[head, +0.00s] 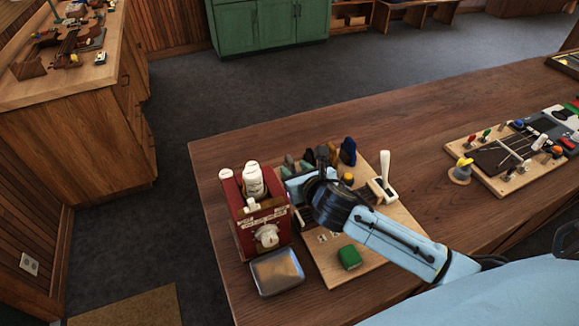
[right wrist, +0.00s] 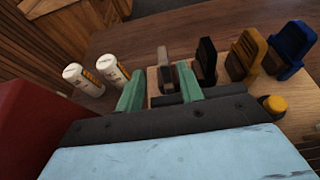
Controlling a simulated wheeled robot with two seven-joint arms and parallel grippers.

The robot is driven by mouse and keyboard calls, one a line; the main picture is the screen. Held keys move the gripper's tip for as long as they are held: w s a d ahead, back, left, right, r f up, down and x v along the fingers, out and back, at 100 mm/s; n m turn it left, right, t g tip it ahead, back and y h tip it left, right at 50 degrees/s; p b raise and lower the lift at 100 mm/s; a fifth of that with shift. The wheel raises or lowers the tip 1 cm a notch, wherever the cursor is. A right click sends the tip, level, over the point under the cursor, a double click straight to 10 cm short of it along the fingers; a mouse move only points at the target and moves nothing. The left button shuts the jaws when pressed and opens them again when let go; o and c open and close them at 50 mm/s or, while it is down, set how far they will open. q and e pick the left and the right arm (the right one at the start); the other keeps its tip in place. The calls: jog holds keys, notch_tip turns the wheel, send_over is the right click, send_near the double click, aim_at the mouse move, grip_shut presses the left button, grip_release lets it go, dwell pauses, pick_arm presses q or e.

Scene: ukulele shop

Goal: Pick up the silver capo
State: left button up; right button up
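The silver capo (right wrist: 163,58) stands upright on a wooden board, at the left end of a row of capos. The row continues with a black capo (right wrist: 206,60), a gold-brown capo (right wrist: 245,52) and a blue capo (right wrist: 291,48). My right gripper (right wrist: 160,88) is open, with its two green fingers apart. In the right wrist view the silver capo shows between and just beyond the fingertips, nearer the right finger; contact cannot be told. In the head view my right gripper (head: 299,165) is at the board's far left, and the silver capo is hard to make out.
A red box (head: 262,222) with white bottles (head: 254,180) stands close left of my right gripper. A metal tray (head: 277,272), green block (head: 349,257) and white-handled tool (head: 384,178) are nearby. Bare tabletop (head: 430,125) separates this board from another tool board (head: 500,160) at right.

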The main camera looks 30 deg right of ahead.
aim_at(293, 164)
jog(key=shift+w+d+f, duration=0.1)
jog(key=shift+w+f, duration=0.05)
jog(key=shift+w, duration=0.3)
jog(key=x, duration=0.3)
jog(key=shift+w+d, duration=0.15)
jog(key=shift+w, duration=0.1)
jog(key=shift+w+f, duration=0.15)
jog(key=shift+w, duration=0.3)
pick_arm(q)
jog(key=shift+w+d, duration=0.1)
jog(key=shift+w, duration=0.85)
pick_arm(e)
grip_shut()
